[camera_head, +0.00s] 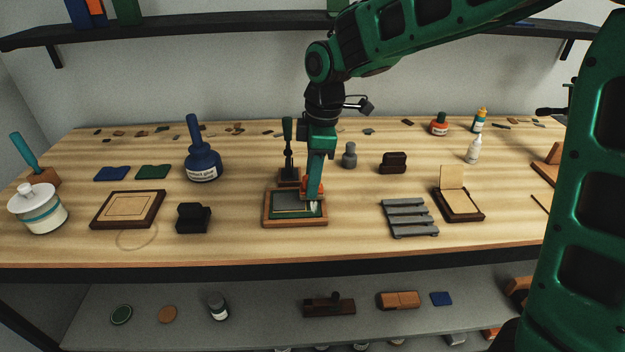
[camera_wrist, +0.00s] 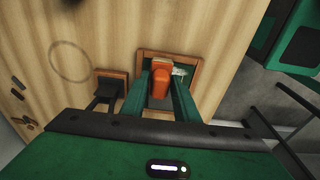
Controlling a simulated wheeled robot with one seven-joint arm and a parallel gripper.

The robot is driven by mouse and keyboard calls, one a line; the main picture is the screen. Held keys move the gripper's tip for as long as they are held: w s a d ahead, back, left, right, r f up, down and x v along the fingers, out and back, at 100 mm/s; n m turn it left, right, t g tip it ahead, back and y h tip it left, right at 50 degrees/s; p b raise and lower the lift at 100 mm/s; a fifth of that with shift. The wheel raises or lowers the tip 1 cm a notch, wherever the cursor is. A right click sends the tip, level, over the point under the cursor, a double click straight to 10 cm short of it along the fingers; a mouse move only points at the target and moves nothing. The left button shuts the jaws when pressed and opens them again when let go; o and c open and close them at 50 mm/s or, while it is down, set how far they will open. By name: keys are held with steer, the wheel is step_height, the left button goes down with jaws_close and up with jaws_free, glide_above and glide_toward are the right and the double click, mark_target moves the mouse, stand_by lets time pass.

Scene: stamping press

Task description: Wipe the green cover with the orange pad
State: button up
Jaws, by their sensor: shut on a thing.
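The orange pad (camera_head: 305,185) is held between the fingers of my gripper (camera_head: 312,193), which points down over a wood-framed tray. In the wrist view the orange pad (camera_wrist: 160,77) is gripped between the two green fingers (camera_wrist: 161,92). A dark green cover (camera_head: 285,212) lies inside the wooden frame (camera_head: 294,222), partly hidden by my gripper. A pale patch (camera_head: 313,206) shows on its right part, beside the pad. It also shows in the wrist view (camera_wrist: 180,72). I cannot tell whether the pad touches the cover.
A dark upright stamp on a wooden base (camera_head: 289,178) stands just behind the tray. A grey slatted rack (camera_head: 409,218) and a small open box (camera_head: 459,205) lie to the right. A black block (camera_head: 193,218) and a framed panel (camera_head: 126,209) lie left. Bare wood separates them.

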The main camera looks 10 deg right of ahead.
steer(key=shift+w, duration=1.45)
steer(key=shift+s, duration=0.15)
steer(key=shift+s+f, duration=0.1)
steer(key=shift+s, duration=1.3)
steer(key=shift+s, duration=1.4)
steer(key=shift+s, duration=0.15)
